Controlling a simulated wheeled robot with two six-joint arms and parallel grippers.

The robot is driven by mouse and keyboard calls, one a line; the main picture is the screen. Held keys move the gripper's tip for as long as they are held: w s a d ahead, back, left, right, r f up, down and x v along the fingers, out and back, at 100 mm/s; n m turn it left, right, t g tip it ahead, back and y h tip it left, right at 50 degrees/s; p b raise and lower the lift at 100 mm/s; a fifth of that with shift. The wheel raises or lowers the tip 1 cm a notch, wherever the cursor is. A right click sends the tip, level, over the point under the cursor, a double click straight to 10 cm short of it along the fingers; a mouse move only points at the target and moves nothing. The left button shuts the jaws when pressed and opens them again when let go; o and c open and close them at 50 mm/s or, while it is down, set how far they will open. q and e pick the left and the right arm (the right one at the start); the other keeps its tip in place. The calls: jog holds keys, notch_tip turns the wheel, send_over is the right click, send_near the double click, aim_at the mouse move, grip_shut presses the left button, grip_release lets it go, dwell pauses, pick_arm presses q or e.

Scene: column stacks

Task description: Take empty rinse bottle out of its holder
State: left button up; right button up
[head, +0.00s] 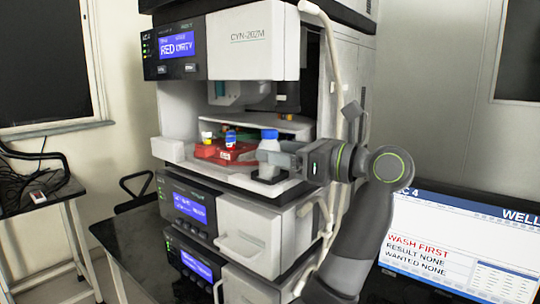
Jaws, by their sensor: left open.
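The rinse bottle (269,146) is pale with a blue cap. My left gripper (274,160) reaches in from the right at the height of the bottle's body. Its jaws are open and level with the bottle. I cannot tell whether they touch it. The gripper hides part of the bottle's right side. What the bottle contains cannot be seen. My right gripper is not in view.
A white cover (250,122) hangs above. The machine's display (177,44) reads RED DIRTY. A monitor (450,240) at right reads WASH FIRST. A pale hose (335,60) runs down the right side.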

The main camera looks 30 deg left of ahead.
aim_at(262, 143)
pick_arm(q)
jog(key=a, duration=0.4)
jog(key=shift+s+a+p, duration=0.25)
jog(key=shift+s+p, duration=0.05)
jog(key=shift+p, duration=0.1)
jog(key=shift+d, duration=0.1)
jog(key=shift+c, duration=0.3)
jog(key=c, duration=0.9)
jog(key=shift+r, duration=0.1)
jog(key=shift+c, duration=0.5)
